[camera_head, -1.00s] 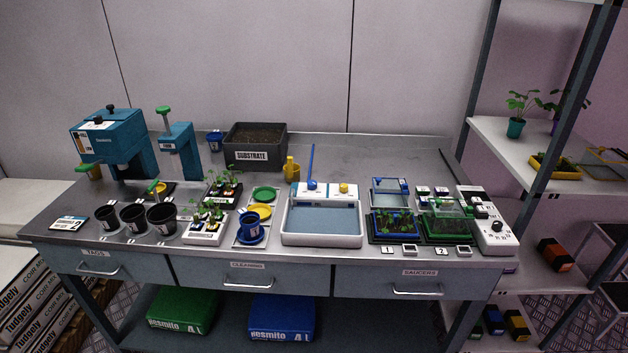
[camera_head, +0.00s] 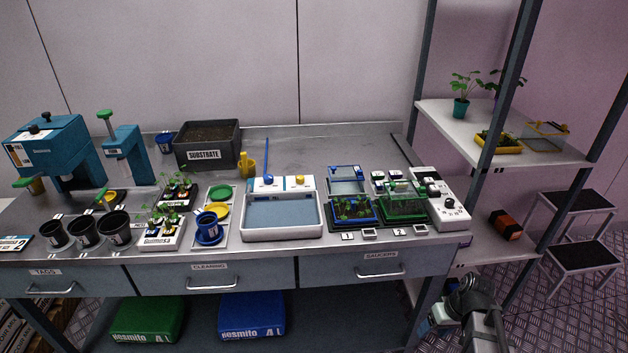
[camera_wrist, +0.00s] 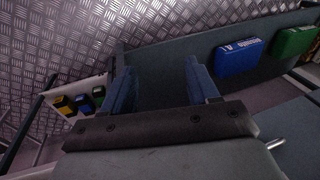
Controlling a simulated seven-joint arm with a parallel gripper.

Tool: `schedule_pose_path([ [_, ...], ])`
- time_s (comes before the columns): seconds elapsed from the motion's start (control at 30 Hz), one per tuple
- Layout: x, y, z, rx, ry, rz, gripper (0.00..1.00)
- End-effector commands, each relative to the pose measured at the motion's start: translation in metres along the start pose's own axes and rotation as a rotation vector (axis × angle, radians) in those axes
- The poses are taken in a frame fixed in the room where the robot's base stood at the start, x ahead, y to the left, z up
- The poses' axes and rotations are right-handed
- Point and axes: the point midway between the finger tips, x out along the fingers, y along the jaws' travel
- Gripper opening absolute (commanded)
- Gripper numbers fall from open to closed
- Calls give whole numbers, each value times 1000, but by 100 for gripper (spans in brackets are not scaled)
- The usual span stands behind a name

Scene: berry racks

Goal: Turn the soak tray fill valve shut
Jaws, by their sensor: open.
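The white soak tray (camera_head: 318,218) stands mid-bench with water in it. On its back ledge are a blue fitting with a long upright blue lever (camera_head: 266,158) and a yellow knob (camera_head: 299,180). I cannot read which one is the fill valve. My gripper shows in the wrist view (camera_wrist: 161,88), its two fingers apart with nothing between them. In the head view my arm is at the lower right, in front of the bench and below its top, well away from the tray.
A blue cup (camera_head: 208,228) stands left of the tray. Blue and green planted trays (camera_head: 405,201) and a control box (camera_head: 455,212) stand to the right. A shelf rack (camera_head: 455,108) rises beyond the bench's right end. A substrate bin (camera_head: 226,160) is behind.

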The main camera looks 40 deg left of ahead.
Motion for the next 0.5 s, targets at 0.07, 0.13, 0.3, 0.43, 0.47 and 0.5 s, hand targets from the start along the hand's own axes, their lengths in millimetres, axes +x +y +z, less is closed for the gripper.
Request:
schedule_pose_path([
  [0.07, -21, -14, -22, -56, 31, -1, 60],
  [0.13, -38, -26, -37, -104, 55, -2, 60],
  [0.3, -82, -59, -72, -221, 115, -6, 60],
  [0.43, -116, -88, -97, -314, 159, -10, 60],
  [0.47, -124, -95, -103, -336, 169, -10, 60],
  [0.5, -134, -104, -111, -368, 181, -11, 60],
])
